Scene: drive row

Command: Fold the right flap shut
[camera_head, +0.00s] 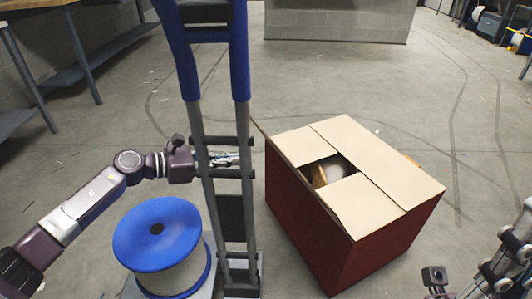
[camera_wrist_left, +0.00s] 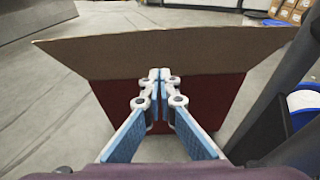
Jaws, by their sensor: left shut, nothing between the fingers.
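A dark red box (camera_head: 300,225) with tan flaps stands on the floor right of centre. In the head view, the long flap on the picture's right (camera_head: 375,160) lies flat on top, and the near flap (camera_head: 366,205) and far flap (camera_head: 291,147) are folded in. A gap between them shows things inside. The long flap on the picture's left is seen nearly edge-on, open; it shows broad and tan in the left wrist view (camera_wrist_left: 110,52). My left gripper (camera_head: 236,159) is shut and empty beside this flap; its fingertips (camera_wrist_left: 160,76) overlap the flap's lower part, contact unclear. My right gripper (camera_head: 500,270) is partly visible lower right.
A hand truck (camera_head: 240,75) with blue handles stands between my head camera and my left gripper, partly covering it. A blue-topped spool (camera_head: 158,233) is below my left arm. Shelving (camera_head: 85,65) is at upper left. The floor behind the box is clear.

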